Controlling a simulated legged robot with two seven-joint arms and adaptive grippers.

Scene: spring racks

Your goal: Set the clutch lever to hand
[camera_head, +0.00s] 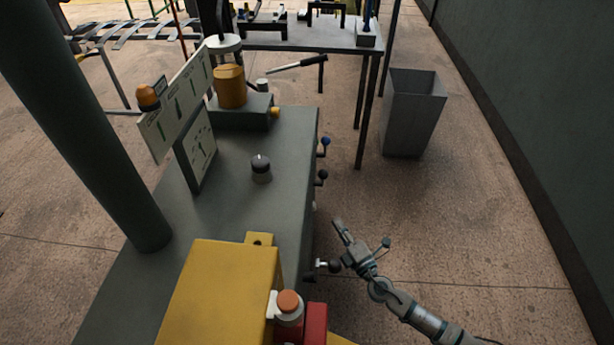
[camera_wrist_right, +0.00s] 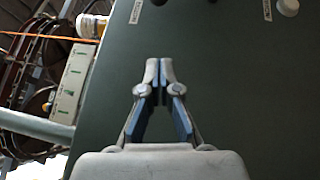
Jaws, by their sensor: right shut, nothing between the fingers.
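Several small levers stick out from the right side of the green machine cabinet (camera_head: 285,150). One has a blue knob (camera_head: 325,141), one a black knob (camera_head: 322,176), and a lower one a dark knob (camera_head: 333,267). I cannot tell which is the clutch lever, nor its setting. My right gripper (camera_head: 338,223) is to the right of the cabinet, close to the lower dark knob and apart from the upper levers. In the right wrist view the gripper (camera_wrist_right: 159,66) is shut and empty in front of the green panel (camera_wrist_right: 225,75). My left gripper is out of view.
A yellow housing (camera_head: 215,290) with an orange-topped button (camera_head: 289,303) stands on the near cabinet top. A grey bin (camera_head: 412,115) and a workbench (camera_head: 300,35) stand farther back. A white knob (camera_wrist_right: 288,7) shows on the panel.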

